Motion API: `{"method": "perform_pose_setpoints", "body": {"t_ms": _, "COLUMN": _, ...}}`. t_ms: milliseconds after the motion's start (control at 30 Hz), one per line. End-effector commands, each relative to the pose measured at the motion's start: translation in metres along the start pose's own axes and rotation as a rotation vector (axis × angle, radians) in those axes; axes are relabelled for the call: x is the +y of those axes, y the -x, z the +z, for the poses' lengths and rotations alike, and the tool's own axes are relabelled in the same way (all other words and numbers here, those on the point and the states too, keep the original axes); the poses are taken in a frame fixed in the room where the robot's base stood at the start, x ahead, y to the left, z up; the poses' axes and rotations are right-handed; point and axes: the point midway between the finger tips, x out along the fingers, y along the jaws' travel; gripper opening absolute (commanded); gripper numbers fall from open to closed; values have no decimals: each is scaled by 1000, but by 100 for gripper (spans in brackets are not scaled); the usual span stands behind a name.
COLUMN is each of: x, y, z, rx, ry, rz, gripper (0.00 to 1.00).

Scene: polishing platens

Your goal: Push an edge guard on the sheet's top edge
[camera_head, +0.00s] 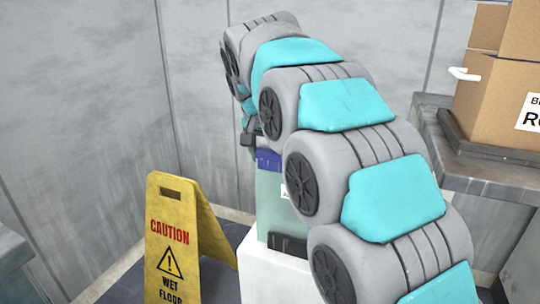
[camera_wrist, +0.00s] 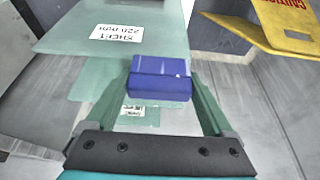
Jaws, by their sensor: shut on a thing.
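The pale green, see-through sheet (camera_head: 269,205) stands upright in the head view. In the wrist view the sheet (camera_wrist: 75,28) carries a white label reading "SHEET 220 mm", seen upside down. A blue edge guard (camera_wrist: 160,88) lies between the fingers of my gripper (camera_wrist: 160,76), which is shut on it. In the head view the guard (camera_head: 268,158) shows at the sheet's top edge, partly behind my arm. The guard overlaps that edge in the wrist view. Whether it is fully seated, I cannot tell. My gripper is mostly hidden by my arm in the head view.
A dark holder (camera_head: 287,244) is at the sheet's foot, on a white block (camera_head: 265,277). A yellow wet-floor sign (camera_head: 177,240) stands to the left. Cardboard boxes (camera_head: 490,105) sit on a grey bench at right. Grey walls close off the back.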

Motion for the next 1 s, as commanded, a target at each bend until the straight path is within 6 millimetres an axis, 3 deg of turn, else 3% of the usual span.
{"method": "perform_pose_setpoints", "body": {"t_ms": 1000, "x": 0, "y": -9, "z": 4, "rx": 0, "ry": 0, "rz": -1, "gripper": 34}}
